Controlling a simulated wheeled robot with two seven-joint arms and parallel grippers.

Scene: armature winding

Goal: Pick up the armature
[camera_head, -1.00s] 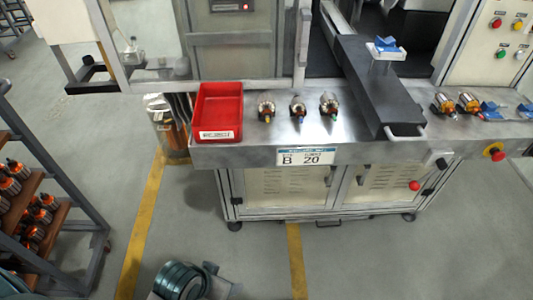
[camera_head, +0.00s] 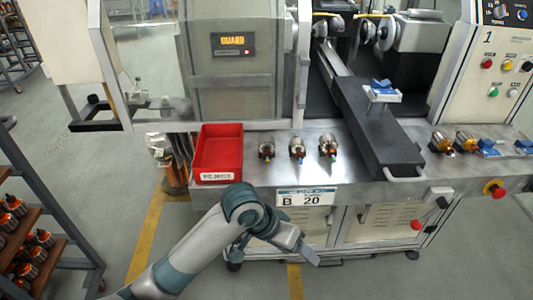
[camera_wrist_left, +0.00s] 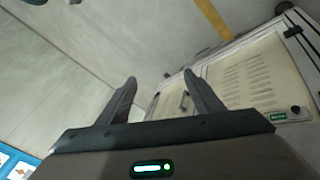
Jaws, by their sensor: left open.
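Three armatures stand in a row on the metal bench: the left one (camera_head: 266,149), the middle one (camera_head: 297,148) and the right one (camera_head: 327,148). Two more armatures (camera_head: 441,142) (camera_head: 466,141) lie at the bench's right part. My left gripper (camera_head: 303,250) is in front of the bench, below its top edge and below the row, apart from the armatures. In the left wrist view its two fingers (camera_wrist_left: 160,88) are spread with nothing between them; floor and cabinet show beyond. My right gripper is out of view.
A red bin (camera_head: 217,155) stands left of the row. A dark slide with a handle (camera_head: 377,125) crosses the bench right of it, with a blue and white holder (camera_head: 382,93) on top. A rack with several armatures (camera_head: 33,225) stands at the left.

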